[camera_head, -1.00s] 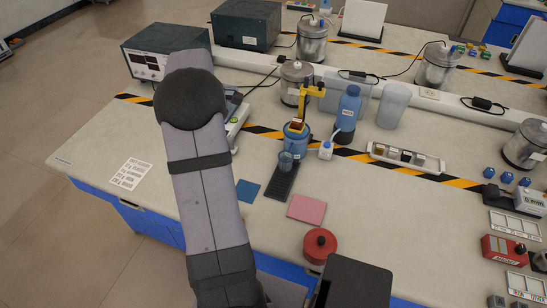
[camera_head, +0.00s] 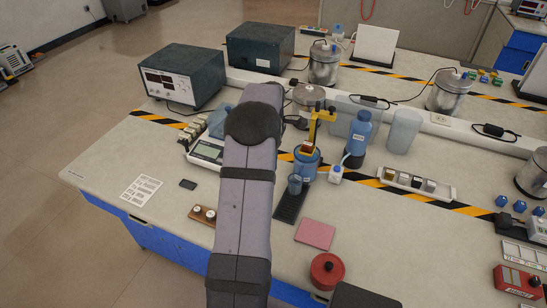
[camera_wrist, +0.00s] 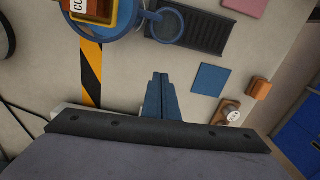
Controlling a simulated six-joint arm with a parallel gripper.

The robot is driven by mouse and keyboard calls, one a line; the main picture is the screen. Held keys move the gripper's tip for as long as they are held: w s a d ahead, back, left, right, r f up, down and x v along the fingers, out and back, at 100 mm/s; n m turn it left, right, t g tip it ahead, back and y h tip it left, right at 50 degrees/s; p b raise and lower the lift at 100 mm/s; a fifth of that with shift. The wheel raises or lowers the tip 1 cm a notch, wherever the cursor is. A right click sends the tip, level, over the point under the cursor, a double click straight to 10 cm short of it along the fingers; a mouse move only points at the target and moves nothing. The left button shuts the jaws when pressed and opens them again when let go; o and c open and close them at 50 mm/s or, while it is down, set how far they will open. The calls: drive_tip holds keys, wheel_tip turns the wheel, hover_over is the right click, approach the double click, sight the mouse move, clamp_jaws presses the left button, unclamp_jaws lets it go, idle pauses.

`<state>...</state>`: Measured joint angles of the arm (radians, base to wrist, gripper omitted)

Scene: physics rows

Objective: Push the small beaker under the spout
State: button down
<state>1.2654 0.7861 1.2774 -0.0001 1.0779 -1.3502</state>
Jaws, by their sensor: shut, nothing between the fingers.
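The small beaker (camera_head: 295,184), clear and bluish, stands upright at the can end of a dark ribbed strip (camera_head: 290,207). Beside it stands the blue can (camera_head: 306,165) with a yellow stand behind. In the wrist view, the beaker (camera_wrist: 165,28) is a round rim at the top, over the ribbed strip (camera_wrist: 210,32). A blue spout (camera_wrist: 150,14) reaches from the can (camera_wrist: 108,22) and overlaps that rim in the picture; exact alignment is unclear. My gripper (camera_wrist: 160,76) is shut and empty, below and apart from the beaker. My arm hides it in the head view.
A blue square (camera_wrist: 210,80) and a block with weights (camera_wrist: 226,113) lie right of my gripper. A pink pad (camera_head: 315,233) and a red round container (camera_head: 326,271) are nearer the front. A blue bottle (camera_head: 359,138) and small white-capped bottle (camera_head: 335,175) stand right of the can.

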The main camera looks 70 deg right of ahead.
sight(288, 188)
wheel_tip(288, 188, down, 6)
drive_tip(key=shift+f+p, duration=0.1)
drive_tip(key=shift+p, duration=0.65)
drive_tip(key=shift+s+d+r+p, duration=0.15)
drive_tip(key=shift+s+p, duration=0.15)
drive_tip(key=shift+s, duration=0.35)
drive_tip(key=shift+s+a+r+p, duration=0.1)
drive_tip(key=shift+s+p, duration=0.2)
drive_tip(key=shift+s, duration=0.3)
drive_tip(key=shift+s+d+f, duration=0.1)
drive_tip(key=shift+s, duration=0.65)
drive_tip(key=shift+s+d, duration=0.1)
drive_tip(key=shift+s, duration=0.9)
drive_tip(key=shift+w, duration=0.15)
